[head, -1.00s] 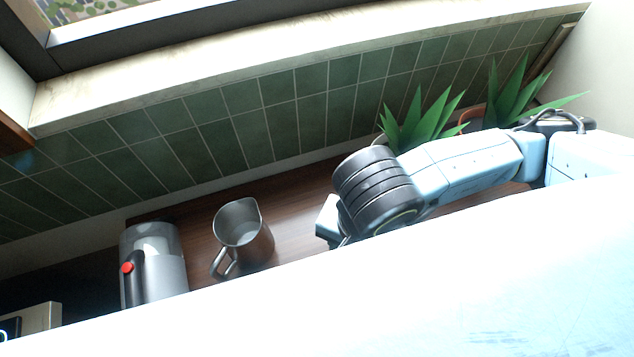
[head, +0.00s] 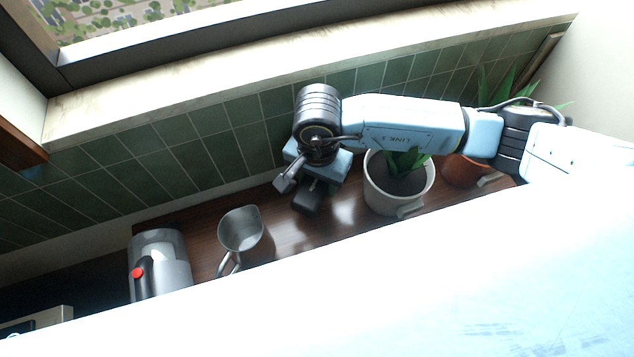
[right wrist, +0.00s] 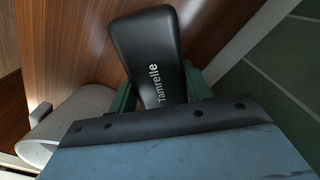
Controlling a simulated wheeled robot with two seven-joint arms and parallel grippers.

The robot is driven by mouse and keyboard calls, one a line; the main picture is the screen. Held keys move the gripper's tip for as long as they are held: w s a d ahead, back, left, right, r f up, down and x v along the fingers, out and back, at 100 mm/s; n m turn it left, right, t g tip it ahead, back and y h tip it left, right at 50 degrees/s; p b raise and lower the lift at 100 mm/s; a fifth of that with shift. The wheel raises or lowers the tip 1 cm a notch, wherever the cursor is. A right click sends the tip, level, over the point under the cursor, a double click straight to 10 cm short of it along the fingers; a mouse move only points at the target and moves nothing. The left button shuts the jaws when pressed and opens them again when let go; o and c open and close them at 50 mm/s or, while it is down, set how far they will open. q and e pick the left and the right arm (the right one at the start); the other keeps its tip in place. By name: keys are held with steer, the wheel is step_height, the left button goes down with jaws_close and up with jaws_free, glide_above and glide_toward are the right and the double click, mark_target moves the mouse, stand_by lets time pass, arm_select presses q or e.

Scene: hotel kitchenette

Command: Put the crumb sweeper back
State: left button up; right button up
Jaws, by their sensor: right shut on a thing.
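The crumb sweeper appears to be the black, rounded block lettered "Tamrelle" (right wrist: 148,50) in the right wrist view. My right gripper (right wrist: 160,90) is shut on it, with a green finger on each side. In the head view, the right gripper (head: 304,186) is in front of the green tiles, over the brown wooden counter (head: 285,222), between the metal pitcher and the white plant pot. A dark block (head: 308,201) below the gripper there looks like the sweeper. I cannot tell whether it touches the counter. My left gripper is not in view.
A metal pitcher (head: 241,232) and a grey kettle-like appliance with a red button (head: 172,262) stand to the left. A white plant pot (head: 378,200) and a terracotta pot (head: 459,172) stand to the right. The green tiled wall (head: 215,148) rises behind.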

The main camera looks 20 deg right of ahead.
mark_target(317, 187)
steer(key=shift+s+f, duration=0.1)
steer(key=shift+f, duration=0.8)
steer(key=shift+w+f, duration=0.25)
steer(key=shift+f, duration=0.25)
steer(key=shift+f, duration=0.1)
steer(key=shift+f, duration=0.1)
steer(key=o, duration=0.9)
steer(key=shift+o, duration=0.2)
